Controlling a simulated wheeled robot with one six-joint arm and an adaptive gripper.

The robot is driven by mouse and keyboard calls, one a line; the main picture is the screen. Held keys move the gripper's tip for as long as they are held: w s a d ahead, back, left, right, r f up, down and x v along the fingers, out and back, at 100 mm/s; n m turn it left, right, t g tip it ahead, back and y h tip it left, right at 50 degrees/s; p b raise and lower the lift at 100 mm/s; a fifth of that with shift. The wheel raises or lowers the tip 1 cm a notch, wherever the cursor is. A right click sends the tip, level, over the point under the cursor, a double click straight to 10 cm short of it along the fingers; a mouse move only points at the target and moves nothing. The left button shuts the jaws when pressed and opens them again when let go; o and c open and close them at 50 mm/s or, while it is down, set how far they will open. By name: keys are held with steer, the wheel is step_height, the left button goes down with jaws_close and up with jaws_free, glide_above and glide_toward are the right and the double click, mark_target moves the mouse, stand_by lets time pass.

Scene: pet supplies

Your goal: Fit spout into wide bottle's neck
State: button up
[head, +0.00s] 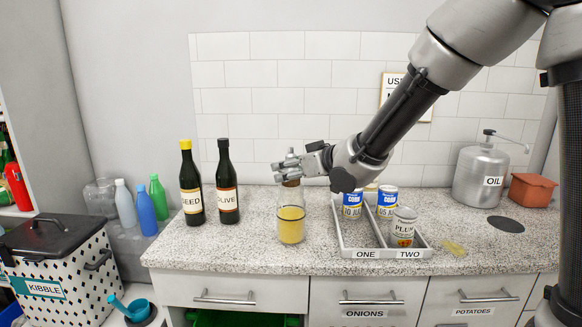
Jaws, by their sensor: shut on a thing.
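My gripper (281,167) points left above the counter, to the right of two dark bottles and just above a glass jar. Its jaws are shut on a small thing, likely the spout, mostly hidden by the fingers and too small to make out. My gripper is apart from both.
The glass jar (291,226) holds something yellow; a brown piece (291,183) shows above it. A divided grey tray (375,253) holds several cans. A metal OIL can (481,176) and a brown pot (531,190) stand right. Colored bottles (146,210) are at left. The front-left counter is clear.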

steer(key=shift+f, duration=0.25)
steer(key=shift+f, duration=0.35)
steer(key=shift+f, duration=0.2)
steer(key=o, duration=1.1)
